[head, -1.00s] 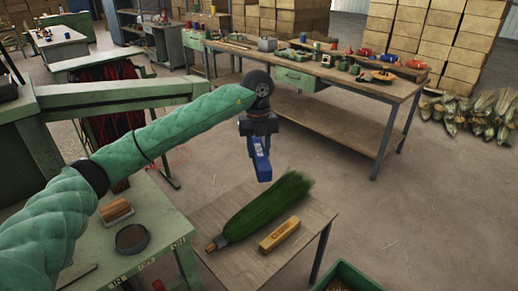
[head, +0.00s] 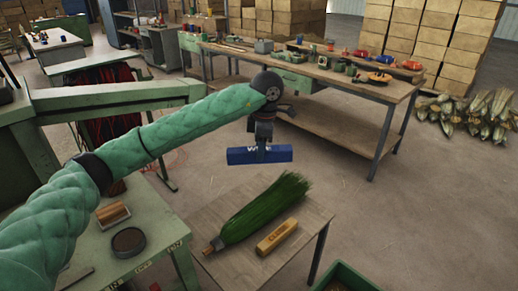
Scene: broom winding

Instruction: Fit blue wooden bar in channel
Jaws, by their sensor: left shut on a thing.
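My left gripper (head: 262,143) is shut on the blue wooden bar (head: 240,156). The bar hangs level in the air above the back of the small wooden table (head: 206,208), its long side facing me, with pale marks near its middle. A yellow wooden block (head: 277,237) lies on that table near its front right; I cannot tell if it has a channel. On the green table (head: 95,245) at the left, a brown wooden piece (head: 113,214) sits in a light holder; whether this is the channel is unclear. My right gripper is not in view.
A green broom head (head: 262,210) lies across the small table beside the yellow block. A dark round dish (head: 128,241) stands on the green table. A green crate (head: 345,278) is at the bottom right. A long workbench (head: 375,90) with several items stands behind.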

